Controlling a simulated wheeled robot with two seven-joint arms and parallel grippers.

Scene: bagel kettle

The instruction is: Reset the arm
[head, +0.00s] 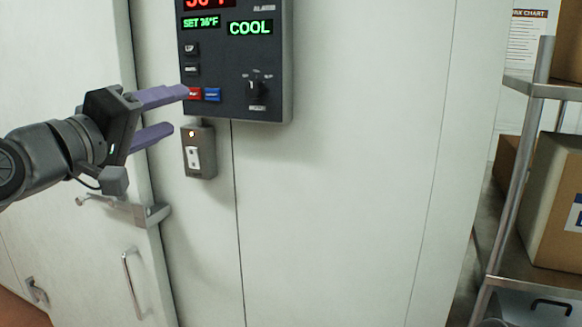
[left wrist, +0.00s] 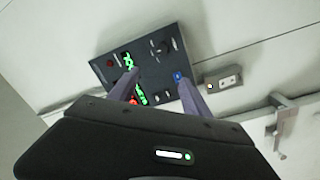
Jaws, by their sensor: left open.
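My left gripper (head: 180,112) comes in from the left in the head view. Its two purple-grey fingers are apart with nothing between them. The upper fingertip overlaps the lower left of a dark control panel (head: 225,70), by a red button (head: 194,94). I cannot tell whether it touches. A blue button (head: 212,94) sits just right of the red one. In the left wrist view, the open fingers (left wrist: 158,80) point at the panel (left wrist: 140,60), with one tip near the blue button (left wrist: 178,76). My right gripper is not in view.
A small switch box (head: 199,151) is mounted below the panel. A door latch (head: 140,210) and pull handle (head: 132,283) stick out of the white wall at lower left. A metal shelf (head: 520,180) with cardboard boxes (head: 556,195) stands at right. The middle wall (head: 340,190) is bare.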

